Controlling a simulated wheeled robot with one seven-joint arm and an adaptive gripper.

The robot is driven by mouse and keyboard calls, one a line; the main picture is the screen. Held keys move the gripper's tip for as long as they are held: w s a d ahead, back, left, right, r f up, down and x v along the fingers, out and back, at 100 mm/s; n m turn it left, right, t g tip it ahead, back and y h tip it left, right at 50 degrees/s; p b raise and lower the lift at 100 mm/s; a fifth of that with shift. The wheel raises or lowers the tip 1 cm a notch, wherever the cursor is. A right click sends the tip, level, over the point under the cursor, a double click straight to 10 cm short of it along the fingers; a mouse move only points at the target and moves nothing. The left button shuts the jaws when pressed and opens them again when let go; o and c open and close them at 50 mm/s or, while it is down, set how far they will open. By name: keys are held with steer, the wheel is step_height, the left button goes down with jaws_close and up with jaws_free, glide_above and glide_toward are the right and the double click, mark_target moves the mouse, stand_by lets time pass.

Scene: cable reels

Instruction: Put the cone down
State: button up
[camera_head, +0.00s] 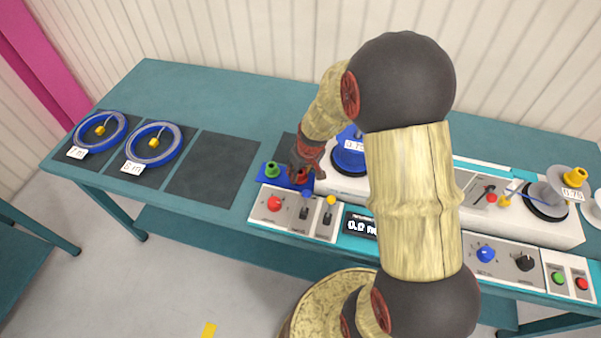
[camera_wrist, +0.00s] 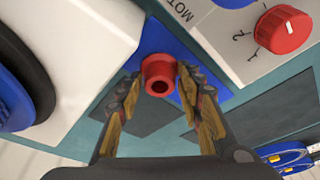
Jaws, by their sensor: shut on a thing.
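A red cone (camera_wrist: 158,70) with a hole in its end sits between the fingertips of my gripper (camera_wrist: 158,84) in the wrist view. My gripper is shut on it. The blue holder plate (camera_wrist: 155,38) lies directly beneath the cone; I cannot tell whether the cone touches it. In the head view my gripper (camera_head: 304,172) is over the right part of the blue holder plate (camera_head: 268,181), and the red cone (camera_head: 302,177) shows only partly under the fingers. A green cone (camera_head: 272,169) stands on the left part of that plate.
The control panel (camera_head: 257,215) with a red knob (camera_head: 274,203) lies just in front of the plate. A blue reel (camera_head: 349,157) on the white machine stands close to the right. Two blue cable reels (camera_head: 98,131) (camera_head: 155,146) lie on dark mats at left. An empty mat (camera_head: 212,168) lies between.

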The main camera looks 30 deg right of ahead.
steer(key=shift+f, duration=0.1)
steer(key=o, duration=1.2)
steer(key=shift+c, duration=0.2)
steer(key=s+a+r+t+p, duration=0.1)
steer(key=s+a+r+p, duration=0.2)
steer(key=r, duration=0.9)
steer(key=s+a+r, duration=0.3)
steer(key=s+r, duration=0.2)
steer(key=r, duration=0.7)
steer(key=s+a+r, duration=0.2)
steer(key=s+r, duration=0.2)
steer(key=s, duration=0.2)
steer(key=s+a+r+t, duration=0.1)
steer(key=s+a+r, duration=0.2)
steer(key=s+r, duration=0.2)
steer(key=shift+s+a+t, duration=0.3)
steer(key=shift+s, duration=0.9)
